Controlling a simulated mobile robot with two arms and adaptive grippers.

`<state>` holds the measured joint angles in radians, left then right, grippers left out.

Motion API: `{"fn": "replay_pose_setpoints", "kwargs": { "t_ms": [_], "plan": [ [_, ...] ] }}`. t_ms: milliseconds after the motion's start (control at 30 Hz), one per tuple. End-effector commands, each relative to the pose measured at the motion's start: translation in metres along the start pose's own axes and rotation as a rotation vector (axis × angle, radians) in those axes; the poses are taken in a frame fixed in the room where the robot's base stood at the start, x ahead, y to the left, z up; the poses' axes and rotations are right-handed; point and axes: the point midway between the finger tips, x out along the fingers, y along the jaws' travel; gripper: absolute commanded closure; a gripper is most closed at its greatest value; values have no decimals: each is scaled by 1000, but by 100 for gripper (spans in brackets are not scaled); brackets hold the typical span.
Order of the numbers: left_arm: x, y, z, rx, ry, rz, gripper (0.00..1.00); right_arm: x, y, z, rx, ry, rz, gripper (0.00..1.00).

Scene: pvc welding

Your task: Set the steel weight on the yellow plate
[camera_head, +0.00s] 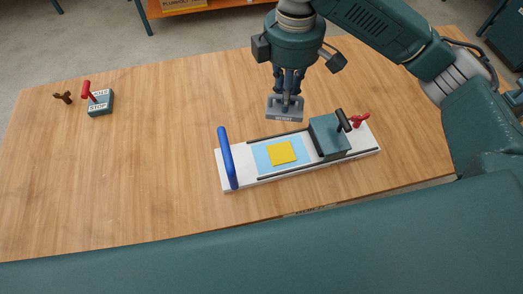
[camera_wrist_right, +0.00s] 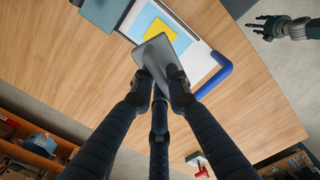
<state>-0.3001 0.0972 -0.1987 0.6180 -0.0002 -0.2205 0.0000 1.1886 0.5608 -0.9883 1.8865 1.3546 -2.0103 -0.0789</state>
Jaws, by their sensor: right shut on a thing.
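The steel weight (camera_head: 284,113), a grey block with a label on its side, hangs from my right gripper (camera_head: 287,97). The gripper is shut on its upper part. The weight is beyond the yellow plate (camera_head: 282,153) in the head view, apart from it. The yellow plate lies flat on a light blue sheet (camera_head: 263,159) on a white board. In the right wrist view the weight (camera_wrist_right: 155,54) covers part of the yellow plate (camera_wrist_right: 159,36) behind it. My left gripper (camera_wrist_right: 268,28) shows there at the upper right, fingers spread and empty.
The white board (camera_head: 228,182) carries a blue handle (camera_head: 227,158) at its left end and a dark green block (camera_head: 328,138) with a black lever at its right. A STOP box (camera_head: 100,103) with a red lever stands at the table's left. The table between is clear.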

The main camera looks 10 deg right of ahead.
Motion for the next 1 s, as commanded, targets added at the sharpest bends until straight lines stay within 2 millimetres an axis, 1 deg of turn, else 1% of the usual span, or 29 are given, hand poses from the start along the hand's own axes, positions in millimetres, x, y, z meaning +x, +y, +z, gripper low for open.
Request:
{"fn": "replay_pose_setpoints", "kwargs": {
  "t_ms": [133,167,300,500,600,700,867,1000],
  "plan": [
    [3,13,-3,-2,4,15,51,30,-2,0,0,-1,-7,100],
    [0,16,-4,-2,5,18,51,35,-2,1,1,-2,-6,100],
    [-3,26,-7,-4,9,30,51,70,-1,1,1,-2,-4,100],
    [-8,22,-8,-4,10,25,51,117,-1,0,0,-1,-4,100],
    [-9,16,-7,-4,9,18,51,135,-1,0,0,-1,-2,100],
    [-10,11,-6,-6,7,12,51,146,0,0,-1,1,0,100],
    [-11,10,-6,-7,7,11,51,156,0,0,0,1,-1,100],
    [-13,10,-6,-7,7,11,51,176,-1,0,0,-1,-2,100]
  ]
}}
